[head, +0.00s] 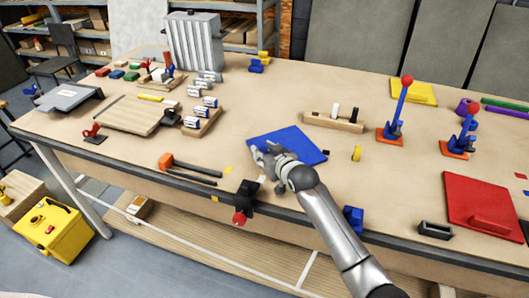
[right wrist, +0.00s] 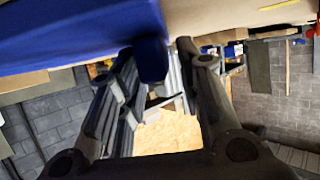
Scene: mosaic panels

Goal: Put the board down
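The blue board (head: 297,143) is a flat square panel at the front middle of the workbench in the head view. It looks level and close to the tabletop; a small gap beneath it cannot be ruled out. My right gripper (head: 262,153) is at its left front edge. My left gripper is not in view.
A hammer with an orange head (head: 166,161) lies left of the board, and a black clamp (head: 245,196) sits on the front edge. A wooden block (head: 335,123) stands behind. A red board (head: 484,200) with a handle lies at right.

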